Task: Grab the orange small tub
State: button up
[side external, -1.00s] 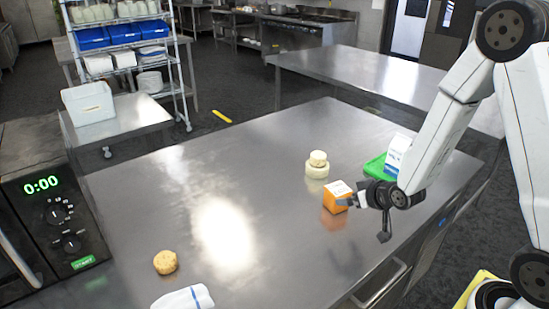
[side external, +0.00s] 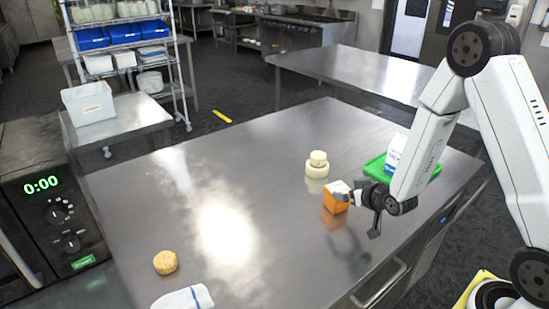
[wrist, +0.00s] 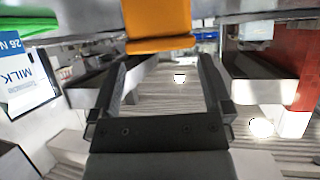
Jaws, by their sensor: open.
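The orange small tub (side external: 335,199), orange-sided with a pale top, stands on the steel table in front of my gripper (side external: 341,197). In the wrist view the tub (wrist: 157,22) shows at the top, ahead of the fingertips and roughly centred between them. My gripper (wrist: 162,62) is open, with nothing between its two dark fingers. In the side view the gripper is close by the tub's right side. Whether a finger touches the tub I cannot tell.
A stack of pale round cheeses (side external: 317,165) stands just behind the tub. A green tray (side external: 376,172) with a milk carton (side external: 396,152) lies to the right, behind my arm. A round tan item (side external: 165,262) and a white cloth (side external: 184,298) lie at front left. The table's middle is clear.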

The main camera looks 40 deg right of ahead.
aim_at(338, 188)
jog(key=shift+w, duration=0.15)
jog(key=shift+x, duration=2.5)
jog(key=c, duration=1.1)
jog(key=shift+r, duration=0.15)
jog(key=shift+r, duration=4.9)
